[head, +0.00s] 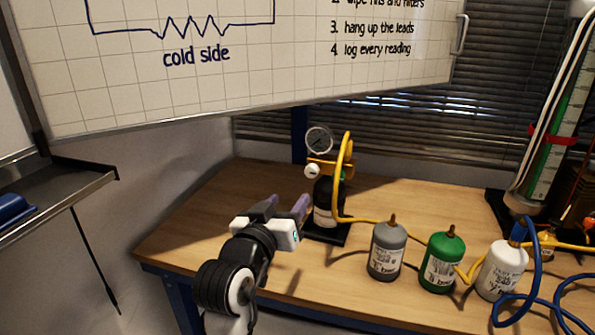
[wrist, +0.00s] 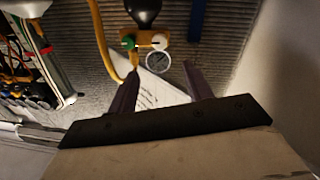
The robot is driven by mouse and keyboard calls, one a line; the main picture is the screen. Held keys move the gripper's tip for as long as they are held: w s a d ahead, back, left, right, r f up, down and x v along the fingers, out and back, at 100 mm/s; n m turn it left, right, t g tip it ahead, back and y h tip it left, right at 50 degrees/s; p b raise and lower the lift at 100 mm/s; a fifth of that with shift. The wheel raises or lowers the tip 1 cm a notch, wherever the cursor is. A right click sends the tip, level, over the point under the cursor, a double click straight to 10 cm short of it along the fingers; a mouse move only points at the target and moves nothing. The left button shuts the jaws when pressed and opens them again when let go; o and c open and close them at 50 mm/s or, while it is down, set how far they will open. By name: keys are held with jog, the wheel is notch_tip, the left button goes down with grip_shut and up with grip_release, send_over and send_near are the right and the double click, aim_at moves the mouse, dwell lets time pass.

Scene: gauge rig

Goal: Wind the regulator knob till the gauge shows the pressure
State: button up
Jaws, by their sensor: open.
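The gauge (head: 319,140) is a round white dial on a yellow regulator body (head: 322,167) atop a dark bottle. Its needle is too small to read. A white round knob (head: 312,171) sits on the regulator's left. The wrist view is upside down: it shows the gauge (wrist: 158,61), the white knob (wrist: 160,41) and a green knob (wrist: 128,42). I cannot tell which is the regulator knob. My gripper (head: 287,202) is open and empty, in front of and left of the bottle, below the knob's height in the head view. Its fingers (wrist: 160,70) touch neither knob.
A yellow hose (head: 344,180) loops up beside the regulator and runs right. Grey (head: 386,250), green (head: 442,262) and white (head: 502,270) bottles stand to the right on the wooden bench (head: 200,240). A whiteboard (head: 240,75) hangs above. The bench's left part is clear.

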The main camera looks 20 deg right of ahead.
aim_at(310, 171)
jog(key=p+x, duration=0.1)
jog(key=x, duration=1.2)
jog(key=shift+w+d+p, duration=0.15)
jog(key=shift+p, duration=0.25)
jog(key=shift+c, duration=0.4)
jog(key=c, duration=0.9)
jog(key=shift+f+m+b, duration=0.1)
jog(key=shift+m+b, duration=0.35)
jog(key=shift+m, duration=1.55)
jog(key=o, duration=1)
jog(key=shift+b, duration=0.3)
